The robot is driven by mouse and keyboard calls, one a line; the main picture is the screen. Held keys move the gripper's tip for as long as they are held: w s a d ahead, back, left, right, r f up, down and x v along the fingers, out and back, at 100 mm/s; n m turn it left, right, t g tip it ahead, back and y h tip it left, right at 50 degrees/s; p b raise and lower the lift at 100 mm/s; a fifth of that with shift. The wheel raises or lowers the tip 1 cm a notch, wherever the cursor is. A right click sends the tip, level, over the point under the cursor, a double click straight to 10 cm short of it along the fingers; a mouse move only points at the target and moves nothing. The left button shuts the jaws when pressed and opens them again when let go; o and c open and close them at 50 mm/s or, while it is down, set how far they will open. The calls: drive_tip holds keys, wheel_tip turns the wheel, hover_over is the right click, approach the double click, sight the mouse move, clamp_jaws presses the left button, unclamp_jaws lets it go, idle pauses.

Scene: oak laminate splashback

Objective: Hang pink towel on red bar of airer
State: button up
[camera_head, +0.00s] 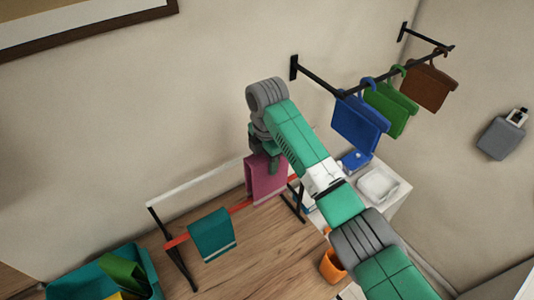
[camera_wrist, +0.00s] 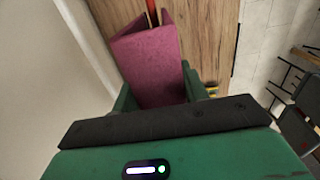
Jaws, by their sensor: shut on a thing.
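The pink towel (camera_head: 265,178) is folded over and hangs from my gripper (camera_head: 268,158), at the right part of the airer's red bar (camera_head: 240,207). In the wrist view the pink towel (camera_wrist: 150,65) sits between my green fingers (camera_wrist: 160,95), which are shut on its upper part. The red bar (camera_wrist: 152,12) shows at the towel's far end, between its two flaps, so the towel appears to straddle the bar. Whether it rests on the bar is hidden. A teal towel (camera_head: 212,235) hangs further left on the red bar.
The airer's white bar (camera_head: 195,187) runs behind, near the wall. A wall rack (camera_head: 385,75) at upper right holds blue, green and brown towels on hangers. A teal crate (camera_head: 75,288) with cloths stands at lower left. An orange bucket (camera_head: 332,268) stands below my arm.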

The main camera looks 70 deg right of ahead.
wheel_tip(320, 180, down, 5)
drive_tip(key=b, duration=0.4)
drive_tip(key=shift+f, duration=0.2)
drive_tip(key=shift+f+b, duration=2.25)
drive_tip(key=shift+f, duration=3.05)
drive_tip(key=o, duration=1.4)
wheel_tip(320, 180, up, 8)
drive_tip(key=shift+f+b, duration=0.1)
drive_tip(key=shift+b, duration=0.3)
